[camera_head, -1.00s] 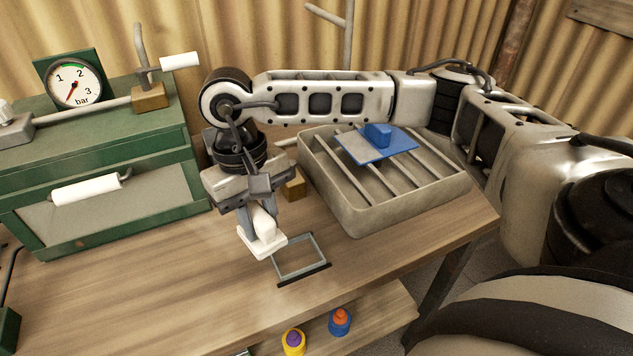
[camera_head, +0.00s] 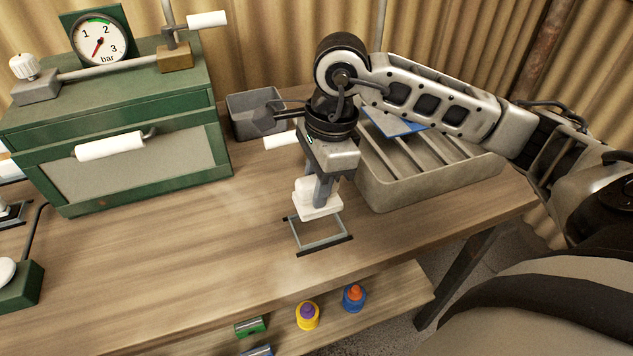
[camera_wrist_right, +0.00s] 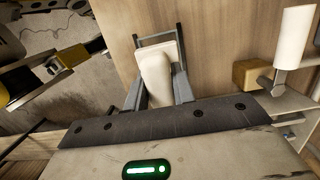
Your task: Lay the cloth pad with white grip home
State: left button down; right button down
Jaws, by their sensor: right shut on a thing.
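The cloth pad with white grip (camera_head: 318,208) is a small white block with an upright white grip. My right gripper (camera_head: 322,188) is shut on the grip and holds the pad upright at the back part of a thin grey rectangular frame (camera_head: 318,246) on the bench. The frame's front part is bare; its back edge is partly hidden by the pad. I cannot tell whether the pad touches the bench. In the right wrist view, the white grip (camera_wrist_right: 155,75) sits between the two fingers (camera_wrist_right: 158,92), with the frame (camera_wrist_right: 152,39) beyond it. My left gripper is not in view.
A grey slatted tray (camera_head: 430,185) with a blue pad (camera_head: 392,121) stands to the right. A green cabinet (camera_head: 120,165) with a gauge (camera_head: 100,40) stands left. A grey bin (camera_head: 243,128) is behind.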

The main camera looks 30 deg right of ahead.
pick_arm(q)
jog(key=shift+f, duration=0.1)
pick_arm(e)
jog(key=shift+f+b, duration=0.25)
jog(key=shift+b, duration=0.3)
jog(key=shift+f+b, duration=0.3)
jog(key=shift+f, duration=0.05)
notch_tip(320, 180, down, 2)
jog(key=b, duration=0.2)
jog(key=shift+f+b, duration=0.2)
jog(key=shift+b, duration=0.1)
jog(key=shift+f+b, duration=0.45)
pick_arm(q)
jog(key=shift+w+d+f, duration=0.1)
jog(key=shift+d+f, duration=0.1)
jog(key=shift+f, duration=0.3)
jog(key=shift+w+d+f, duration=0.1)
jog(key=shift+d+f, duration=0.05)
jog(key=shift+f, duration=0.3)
